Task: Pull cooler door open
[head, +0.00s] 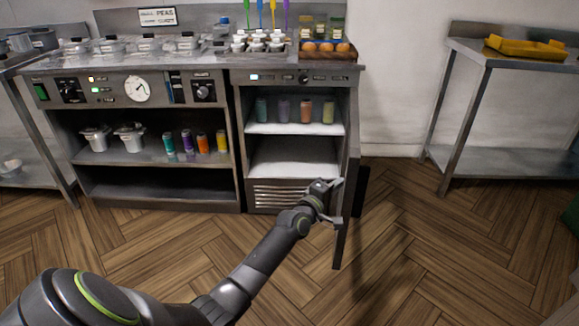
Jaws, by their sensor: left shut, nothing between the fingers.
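The cooler (240,135) stands under the counter, right of centre. Its door (352,165) is swung open towards me and shows nearly edge-on at the cooler's right side. The inside is exposed, with several coloured containers (283,110) on the upper white shelf and a bare lower shelf (290,157). My left gripper (336,202) is at the inner side of the door, in front of the vent grille, shut with nothing held. I cannot tell whether it touches the door. My right gripper is not in view.
A steel side table (475,50) with a yellow tray (525,47) stands at the right. A wooden tray of round orange items (327,48) sits on the counter above the cooler. Open shelves with pots and bottles (195,142) are to the left. The wooden floor right of the door is clear.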

